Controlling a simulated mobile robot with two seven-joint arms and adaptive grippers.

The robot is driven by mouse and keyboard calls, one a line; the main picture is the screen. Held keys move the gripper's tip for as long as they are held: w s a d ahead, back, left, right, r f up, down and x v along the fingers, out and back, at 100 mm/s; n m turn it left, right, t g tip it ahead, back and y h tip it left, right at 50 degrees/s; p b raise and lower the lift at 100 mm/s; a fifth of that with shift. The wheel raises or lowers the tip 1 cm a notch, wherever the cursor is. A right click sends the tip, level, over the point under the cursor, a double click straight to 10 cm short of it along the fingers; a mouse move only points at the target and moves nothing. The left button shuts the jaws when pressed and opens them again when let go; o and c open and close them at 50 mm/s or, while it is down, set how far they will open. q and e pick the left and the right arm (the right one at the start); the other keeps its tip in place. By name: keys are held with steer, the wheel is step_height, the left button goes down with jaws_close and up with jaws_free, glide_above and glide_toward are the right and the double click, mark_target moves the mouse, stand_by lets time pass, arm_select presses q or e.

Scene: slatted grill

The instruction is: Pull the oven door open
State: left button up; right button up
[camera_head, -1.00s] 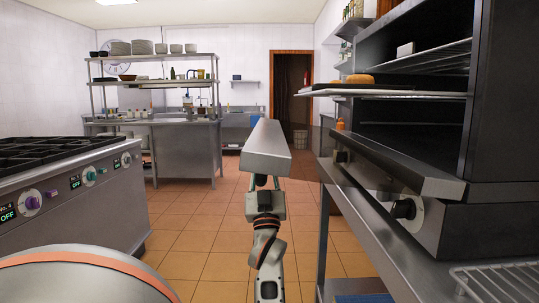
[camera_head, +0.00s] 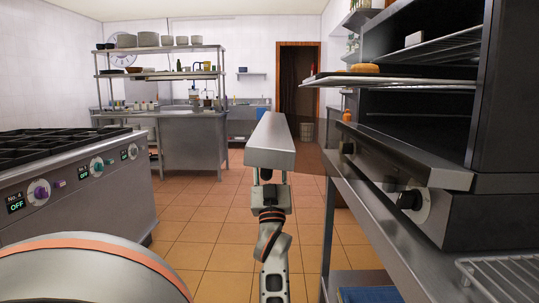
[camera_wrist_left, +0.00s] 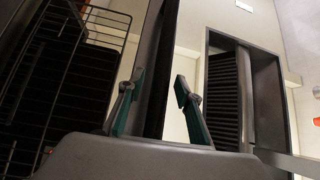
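The oven-like appliance (camera_head: 485,220) stands on a steel table at right in the head view. Its front shows open shelf spaces, and a sloping steel panel (camera_head: 405,160) juts out below them, above a dark knob (camera_head: 410,200). A jointed arm of mine rises at bottom centre, with a long silver block (camera_head: 269,158) right above its end; I cannot tell whether the two are joined. In the left wrist view my left gripper (camera_wrist_left: 160,85) has its teal-padded fingers apart. A dark bar (camera_wrist_left: 165,60) shows between or behind them.
A stove (camera_head: 85,185) stands at left and a steel work table (camera_head: 195,140) at the back. A tray (camera_head: 400,82) sticks out of the appliance. A wire rack (camera_head: 505,272) lies at lower right. The tiled floor between is free. The left wrist view shows a slatted frame (camera_wrist_left: 225,95) at right.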

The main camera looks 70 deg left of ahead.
mark_target(270, 122)
arm_select(q)
step_height(270, 122, up, 10)
steer(key=shift+r, duration=0.1)
stand_by(0.4)
steer(key=shift+d, duration=0.1)
